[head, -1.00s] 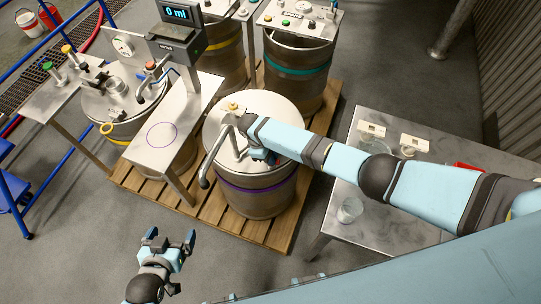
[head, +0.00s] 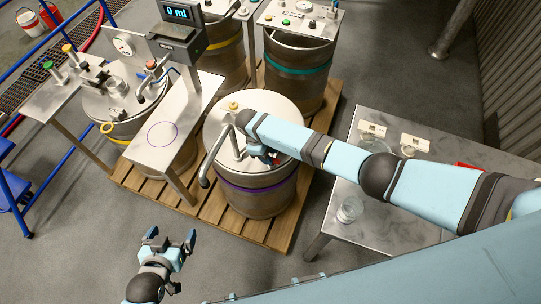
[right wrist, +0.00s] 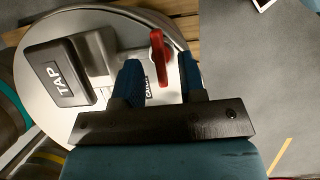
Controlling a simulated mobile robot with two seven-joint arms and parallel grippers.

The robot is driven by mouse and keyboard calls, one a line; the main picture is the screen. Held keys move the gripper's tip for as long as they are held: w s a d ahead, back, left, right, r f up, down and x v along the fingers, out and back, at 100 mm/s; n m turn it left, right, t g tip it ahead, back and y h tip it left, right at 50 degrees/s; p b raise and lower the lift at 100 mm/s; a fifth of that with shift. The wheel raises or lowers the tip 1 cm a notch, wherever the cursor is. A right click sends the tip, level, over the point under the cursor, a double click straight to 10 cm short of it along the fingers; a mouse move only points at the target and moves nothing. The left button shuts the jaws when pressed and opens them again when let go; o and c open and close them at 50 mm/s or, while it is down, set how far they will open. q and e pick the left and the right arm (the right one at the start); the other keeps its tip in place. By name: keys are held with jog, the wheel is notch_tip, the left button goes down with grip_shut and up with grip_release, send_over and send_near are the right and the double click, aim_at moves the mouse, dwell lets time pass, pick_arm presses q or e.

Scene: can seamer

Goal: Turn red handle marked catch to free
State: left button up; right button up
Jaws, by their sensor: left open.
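The red handle (right wrist: 158,57) sits on the lid of the purple-banded drum (head: 257,200). In the right wrist view it lies between the two blue fingers of my right gripper (right wrist: 159,60), near their tips. The fingers are apart, with a clear gap to the right of the handle. A label, partly hidden by the left finger, reads part of "catch" (right wrist: 148,92). In the head view my right gripper (head: 262,156) is over the lid and a bit of red shows beside it. My left gripper (head: 170,240) is open and empty above the floor.
A dark block marked TAP (right wrist: 62,75) is left of the handle on the lid. A bent metal pipe (head: 212,152) rises beside my right gripper. The scale display (head: 178,14) and other drums stand behind. A steel table (head: 400,215) with glassware is at the right.

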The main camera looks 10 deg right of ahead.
jog(key=v, duration=1.2)
jog(key=shift+r+b, duration=0.2)
jog(key=shift+b, duration=0.2)
jog(key=shift+s, duration=0.1)
